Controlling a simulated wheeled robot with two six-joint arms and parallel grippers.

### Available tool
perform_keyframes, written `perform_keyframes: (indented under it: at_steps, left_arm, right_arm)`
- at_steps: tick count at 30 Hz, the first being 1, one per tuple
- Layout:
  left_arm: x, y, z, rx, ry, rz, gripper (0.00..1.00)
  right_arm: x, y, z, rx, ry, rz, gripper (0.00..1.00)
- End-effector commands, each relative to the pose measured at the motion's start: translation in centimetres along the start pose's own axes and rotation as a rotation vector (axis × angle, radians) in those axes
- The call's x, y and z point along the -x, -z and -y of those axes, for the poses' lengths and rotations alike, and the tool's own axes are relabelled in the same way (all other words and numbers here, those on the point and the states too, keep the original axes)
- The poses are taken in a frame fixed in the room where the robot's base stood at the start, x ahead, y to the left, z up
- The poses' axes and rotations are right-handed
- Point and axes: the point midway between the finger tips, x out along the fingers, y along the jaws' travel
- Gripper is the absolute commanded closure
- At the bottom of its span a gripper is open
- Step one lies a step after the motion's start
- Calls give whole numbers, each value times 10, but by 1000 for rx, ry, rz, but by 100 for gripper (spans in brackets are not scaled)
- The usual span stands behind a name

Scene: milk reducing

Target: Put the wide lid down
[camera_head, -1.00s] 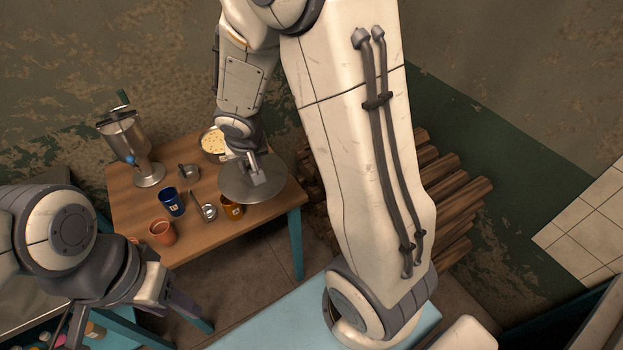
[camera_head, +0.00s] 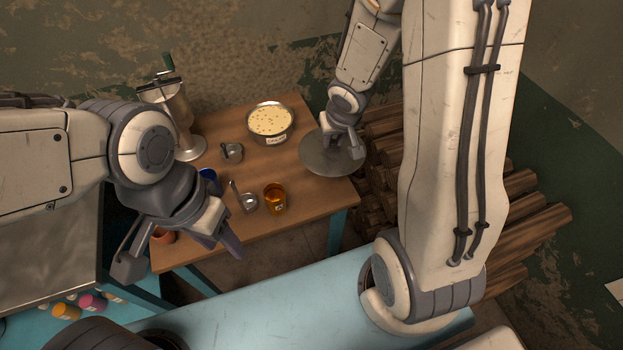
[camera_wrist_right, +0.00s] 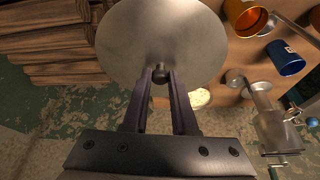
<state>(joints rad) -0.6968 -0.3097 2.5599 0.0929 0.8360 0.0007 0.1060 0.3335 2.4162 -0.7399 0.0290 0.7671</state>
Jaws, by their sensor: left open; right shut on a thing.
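The wide lid (camera_head: 322,157) is a round grey metal disc at the right end of the wooden table, partly past its edge. My right gripper (camera_head: 345,150) is above it, shut on its knob. In the right wrist view the lid (camera_wrist_right: 165,30) fills the upper middle, with its dark knob between the fingertips of my right gripper (camera_wrist_right: 160,76). Whether the lid touches the table I cannot tell. A pot of speckled pale liquid (camera_head: 270,122) stands uncovered to the left of the lid. My left gripper (camera_head: 185,260) is open and empty at the front left.
On the wooden table (camera_head: 285,172) are an amber cup (camera_head: 275,198), a ladle (camera_head: 247,202), a small metal cup (camera_head: 231,152), a blue cup (camera_head: 208,175), an orange cup (camera_head: 163,237) and a metal machine (camera_head: 180,115). Stacked logs (camera_head: 510,195) lie to the right. A blue surface (camera_head: 270,300) is in front.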

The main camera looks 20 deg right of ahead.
Motion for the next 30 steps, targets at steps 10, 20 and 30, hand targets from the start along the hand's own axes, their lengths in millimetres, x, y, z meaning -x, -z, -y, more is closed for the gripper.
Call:
perform_keyframes:
  at_steps: [10, 20, 30]
  left_arm:
    - [-56, -3, 4, -1, 0, 0, 50]
    - [-85, -4, 6, -1, 0, 0, 50]
    - [-95, -5, 7, -1, 0, 0, 50]
  right_arm:
    - [-68, -55, -40, 153, 71, -23, 100]
    - [-127, -22, 6, 164, 75, -24, 100]
    - [-159, 1, 33, 158, 73, -23, 100]
